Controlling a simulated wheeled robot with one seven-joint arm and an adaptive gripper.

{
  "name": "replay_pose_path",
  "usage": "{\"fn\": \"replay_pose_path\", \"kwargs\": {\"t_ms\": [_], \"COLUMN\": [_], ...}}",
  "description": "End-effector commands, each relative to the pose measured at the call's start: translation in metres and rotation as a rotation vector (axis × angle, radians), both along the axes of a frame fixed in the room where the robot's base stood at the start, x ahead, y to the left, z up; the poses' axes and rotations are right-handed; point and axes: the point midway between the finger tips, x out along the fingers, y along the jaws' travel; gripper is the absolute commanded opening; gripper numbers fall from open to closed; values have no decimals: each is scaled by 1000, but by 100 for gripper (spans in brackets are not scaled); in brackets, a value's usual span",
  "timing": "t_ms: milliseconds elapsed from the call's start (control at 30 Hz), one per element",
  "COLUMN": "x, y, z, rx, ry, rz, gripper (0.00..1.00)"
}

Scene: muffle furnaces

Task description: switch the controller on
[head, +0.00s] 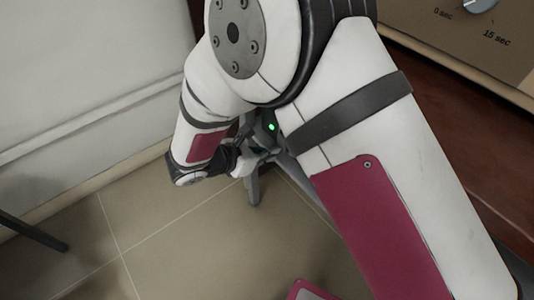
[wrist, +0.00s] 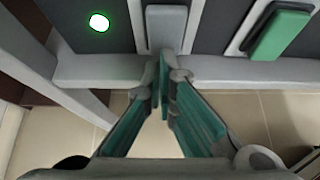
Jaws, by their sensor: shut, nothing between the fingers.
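The controller's dark grey face (wrist: 215,22) fills the top of the wrist view. A round lamp (wrist: 99,22) glows white-green at its left. A light grey upright piece (wrist: 165,28) stands in the middle, and a green rocker-like piece (wrist: 280,35) in a pale frame is at the right. My gripper (wrist: 162,75) is shut and empty, its green-padded fingertips together just below the grey piece; I cannot tell whether they touch it. In the head view the green lamp (head: 271,127) shows beside my arm, which hides most of the controller.
A beige panel (head: 440,40) with a metal knob and "0 sec" and "15 sec" marks is at the top right, above dark red-brown furniture (head: 480,160). A pale wall (head: 80,60) is at the left. Tiled floor (head: 150,230) lies open below.

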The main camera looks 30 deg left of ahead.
Motion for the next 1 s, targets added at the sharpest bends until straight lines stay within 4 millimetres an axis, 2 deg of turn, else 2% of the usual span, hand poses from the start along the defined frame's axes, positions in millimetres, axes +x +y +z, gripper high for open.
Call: {"fn": "replay_pose_path", "kwargs": {"t_ms": [333, 700, 1000], "x": [1, 2, 2], "y": [0, -1, -1], "z": [1, 16, 16], "rx": [-3, -4, -4], "ry": [-10, -11, -11], "rz": [-1, -2, -3], "gripper": [0, 0, 0]}}
